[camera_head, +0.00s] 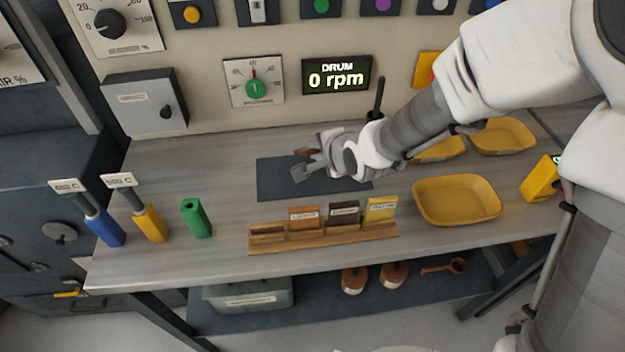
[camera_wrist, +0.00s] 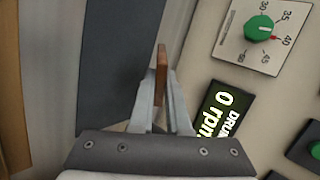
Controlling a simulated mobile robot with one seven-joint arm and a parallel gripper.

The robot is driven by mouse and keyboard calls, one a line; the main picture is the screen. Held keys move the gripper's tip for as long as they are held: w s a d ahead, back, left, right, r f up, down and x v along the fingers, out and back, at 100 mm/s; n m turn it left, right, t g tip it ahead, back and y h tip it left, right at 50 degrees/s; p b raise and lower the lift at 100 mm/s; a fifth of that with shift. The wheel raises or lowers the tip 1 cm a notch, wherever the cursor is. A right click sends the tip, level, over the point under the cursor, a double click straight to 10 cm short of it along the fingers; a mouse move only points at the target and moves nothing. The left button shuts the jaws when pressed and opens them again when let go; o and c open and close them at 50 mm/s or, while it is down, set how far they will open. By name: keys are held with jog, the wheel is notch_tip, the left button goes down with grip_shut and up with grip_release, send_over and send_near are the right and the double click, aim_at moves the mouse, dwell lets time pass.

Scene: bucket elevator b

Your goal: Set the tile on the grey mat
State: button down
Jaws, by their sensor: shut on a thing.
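My gripper (camera_head: 302,163) is shut on a thin brown tile (camera_head: 306,152), held over the dark grey mat (camera_head: 275,182) on the bench. In the wrist view the tile (camera_wrist: 161,70) shows edge-on between the fingertips (camera_wrist: 161,85), upright relative to the fingers. The mat (camera_wrist: 115,65) lies to the left of the tile in that view. My gripper and forearm hide part of the mat. I cannot tell the exact gap between tile and mat.
A wooden rack (camera_head: 322,238) with orange, dark and yellow tiles stands in front of the mat; its left slot is empty. Yellow trays (camera_head: 457,200) stand at right. A green block (camera_head: 196,218) and blue and yellow holders stand at left. The control panel (camera_head: 230,40) rises behind.

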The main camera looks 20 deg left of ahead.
jog(key=shift+f+b, duration=0.95)
jog(key=shift+f, duration=0.65)
jog(key=c, duration=1)
grip_release()
jog(key=shift+c, duration=0.2)
jog(key=shift+r, duration=0.1)
jog(key=p+v, duration=0.6)
jog(key=v, duration=0.2)
jog(key=shift+p, duration=0.3)
